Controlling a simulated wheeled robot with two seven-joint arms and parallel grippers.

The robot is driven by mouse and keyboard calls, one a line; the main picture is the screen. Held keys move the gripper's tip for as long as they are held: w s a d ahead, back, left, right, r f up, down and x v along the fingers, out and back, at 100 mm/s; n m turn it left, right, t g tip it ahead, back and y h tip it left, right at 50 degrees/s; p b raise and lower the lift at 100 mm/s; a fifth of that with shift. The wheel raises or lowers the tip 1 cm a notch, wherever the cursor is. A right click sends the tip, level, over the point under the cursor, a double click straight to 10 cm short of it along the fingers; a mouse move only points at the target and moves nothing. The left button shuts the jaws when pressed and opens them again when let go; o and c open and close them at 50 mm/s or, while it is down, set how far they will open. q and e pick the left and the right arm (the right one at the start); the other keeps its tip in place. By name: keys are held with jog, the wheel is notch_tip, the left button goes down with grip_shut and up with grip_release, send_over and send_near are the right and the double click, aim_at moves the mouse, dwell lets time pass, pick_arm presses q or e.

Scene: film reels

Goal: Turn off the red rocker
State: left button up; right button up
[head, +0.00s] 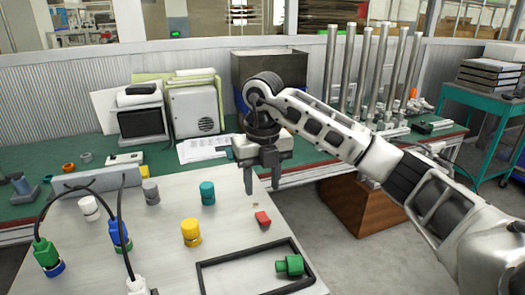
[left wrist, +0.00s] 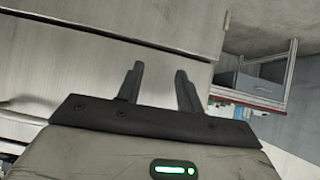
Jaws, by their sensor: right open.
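A small red block-like piece (head: 263,218), which looks like the red rocker, sits on the light grey tabletop (head: 168,262) near the black rectangular frame. Its on or off position is too small to tell. My right gripper (head: 262,187) is open and empty, pointing down above and slightly behind the red piece, apart from it. My left gripper is out of the head view. In the left wrist view it (left wrist: 159,70) has its two fingers apart with nothing between them.
On the tabletop stand a yellow cylinder (head: 190,232), a teal cylinder (head: 207,193), a green connector (head: 290,265) in the black frame (head: 204,279), and plugs with black cables at left. Tall metal tubes (head: 366,70) stand on the green bench behind.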

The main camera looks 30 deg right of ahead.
notch_tip(320, 180, up, 9)
jog(key=p, duration=0.1)
jog(key=shift+s, duration=0.15)
jog(key=shift+f, duration=0.15)
dwell(0.4)
